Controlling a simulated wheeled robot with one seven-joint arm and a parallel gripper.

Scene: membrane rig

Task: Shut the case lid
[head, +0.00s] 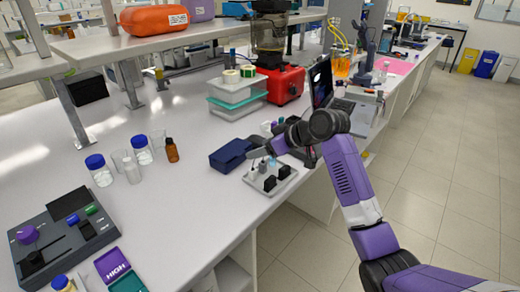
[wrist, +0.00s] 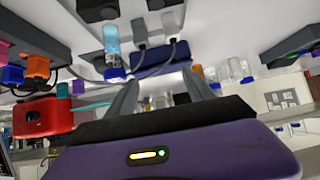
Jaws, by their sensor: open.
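A navy blue case (head: 230,154) sits on the white bench near its front edge, just left of my gripper (head: 257,151) in the head view. In the wrist view the case (wrist: 160,57) lies ahead, beyond my two grey fingertips (wrist: 160,78). My fingers are spread apart with nothing held between them. I cannot tell whether the fingers touch the case. The angle of the lid is not clear in either view.
A white holder (head: 270,181) with black blocks and probes stands close in front of the case. An amber bottle (head: 171,150) is to the left. A laptop (head: 346,108) is to the right.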

